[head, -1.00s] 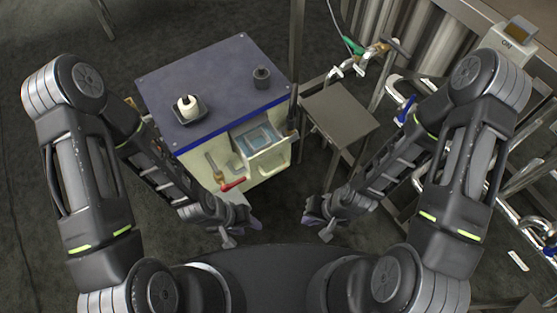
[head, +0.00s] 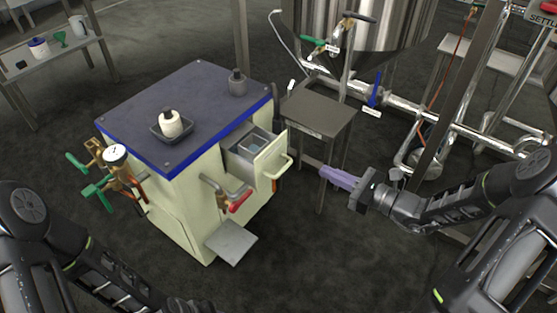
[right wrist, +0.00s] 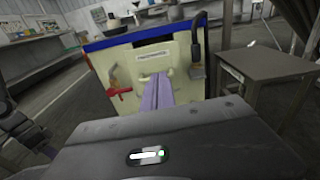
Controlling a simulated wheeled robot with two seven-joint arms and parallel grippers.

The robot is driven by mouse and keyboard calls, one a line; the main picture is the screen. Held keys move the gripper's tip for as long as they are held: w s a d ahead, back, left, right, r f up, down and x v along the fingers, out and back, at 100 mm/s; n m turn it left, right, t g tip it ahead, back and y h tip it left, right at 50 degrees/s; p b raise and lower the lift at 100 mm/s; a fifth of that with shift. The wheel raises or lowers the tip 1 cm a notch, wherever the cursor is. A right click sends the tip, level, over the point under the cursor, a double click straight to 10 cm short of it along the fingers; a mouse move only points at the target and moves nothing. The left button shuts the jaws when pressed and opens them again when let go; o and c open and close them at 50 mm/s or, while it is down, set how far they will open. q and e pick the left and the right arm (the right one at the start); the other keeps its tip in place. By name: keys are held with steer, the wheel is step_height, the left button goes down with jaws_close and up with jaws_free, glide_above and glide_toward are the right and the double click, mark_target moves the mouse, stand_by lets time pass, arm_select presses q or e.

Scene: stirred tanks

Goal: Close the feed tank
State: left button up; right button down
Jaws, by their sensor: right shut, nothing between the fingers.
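A large steel tank (head: 365,30) on legs stands at the top of the head view; I cannot tell whether it is the feed tank. Under it are a green-handled valve (head: 313,42), a dark-handled valve (head: 358,17) and a blue handle (head: 376,92) on the pipe, with small tags. My right gripper (head: 327,173), with purple fingers, is shut and empty, in front of the small steel table and right of the open drawer. In the right wrist view its fingers (right wrist: 158,92) point toward the cabinet front. My left gripper is out of view.
A cream cabinet with a blue top (head: 195,95) carries a bottle in a tray (head: 170,125) and a grey canister (head: 237,82). Its drawer (head: 268,158) stands open above a red-handled tap (head: 237,203). A steel side table (head: 318,108) is beside it. Open floor lies in front.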

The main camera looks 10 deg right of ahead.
steer(key=shift+w+r+t+y, duration=0.1)
steer(key=shift+r+t+y, duration=0.2)
steer(key=shift+r, duration=0.45)
steer(key=b, duration=0.5)
glide_toward(277, 142)
steer(key=x, duration=0.6)
steer(key=shift+w+a+f, duration=0.1)
steer(key=shift+w+a, duration=0.15)
steer(key=shift+a, duration=0.05)
